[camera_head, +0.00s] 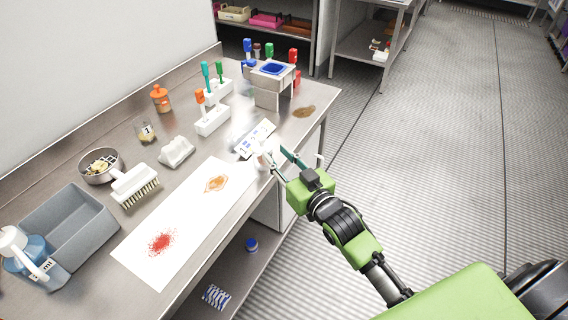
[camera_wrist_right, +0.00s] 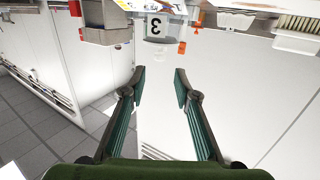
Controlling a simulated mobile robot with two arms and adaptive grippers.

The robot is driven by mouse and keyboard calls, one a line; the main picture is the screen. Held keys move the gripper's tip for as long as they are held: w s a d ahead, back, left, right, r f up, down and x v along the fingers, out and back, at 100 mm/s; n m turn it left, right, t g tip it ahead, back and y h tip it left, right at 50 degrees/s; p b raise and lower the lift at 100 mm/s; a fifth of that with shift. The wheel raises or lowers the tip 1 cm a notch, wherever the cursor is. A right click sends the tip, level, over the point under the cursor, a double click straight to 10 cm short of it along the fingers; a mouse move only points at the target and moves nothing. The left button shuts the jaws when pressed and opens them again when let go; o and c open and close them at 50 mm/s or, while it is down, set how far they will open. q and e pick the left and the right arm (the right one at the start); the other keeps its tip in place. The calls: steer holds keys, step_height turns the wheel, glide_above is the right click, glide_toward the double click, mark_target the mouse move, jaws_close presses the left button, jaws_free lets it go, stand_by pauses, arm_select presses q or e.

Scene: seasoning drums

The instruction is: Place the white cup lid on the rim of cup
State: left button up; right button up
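My right gripper (camera_head: 272,157) reaches over the front edge of the metal table. In the right wrist view the fingers (camera_wrist_right: 160,76) are apart with nothing visible between them. A clear cup labelled 3 (camera_wrist_right: 157,29) shows beyond the fingertips, apart from them in that view. In the head view a small whitish object (camera_head: 261,158) is beside the fingertips; I cannot tell whether it is the cup or the lid. Another clear cup labelled 1 (camera_head: 146,134) stands farther back. I cannot make out the white cup lid for certain. My left gripper is not in view.
A white sheet (camera_head: 190,225) with red and orange powder lies left of the gripper. A brush (camera_head: 135,185), a grey bin (camera_head: 70,230), a metal bowl (camera_head: 100,166) and white holders (camera_head: 212,121) with coloured tools stand around. A metal stand (camera_head: 270,92) is at the far end.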

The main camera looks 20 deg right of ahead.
steer(key=shift+s+d+r, duration=0.1)
steer(key=shift+s+d, duration=0.1)
steer(key=shift+s, duration=1.15)
steer(key=s+d+f+g+h, duration=0.1)
steer(key=s+f+g, duration=0.25)
steer(key=f, duration=0.95)
steer(key=s+d+f+g, duration=0.15)
steer(key=s+f, duration=0.35)
steer(key=f, duration=0.8)
steer(key=s+f+g+h, duration=0.1)
steer(key=s+f+g, duration=0.25)
steer(key=f, duration=0.85)
steer(key=s+f+g, duration=0.2)
steer(key=s+f, duration=0.5)
steer(key=s, duration=0.5)
steer(key=s+f+g, duration=0.3)
steer(key=s+f, duration=0.4)
steer(key=s, duration=0.5)
steer(key=s+f+g, duration=0.2)
steer(key=s+f, duration=0.4)
steer(key=s, duration=0.6)
steer(key=shift+s+a+f+n+g+h, duration=0.2)
steer(key=shift+a+f+n+g+h, duration=0.1)
steer(key=shift+a+f+g+h, duration=0.1)
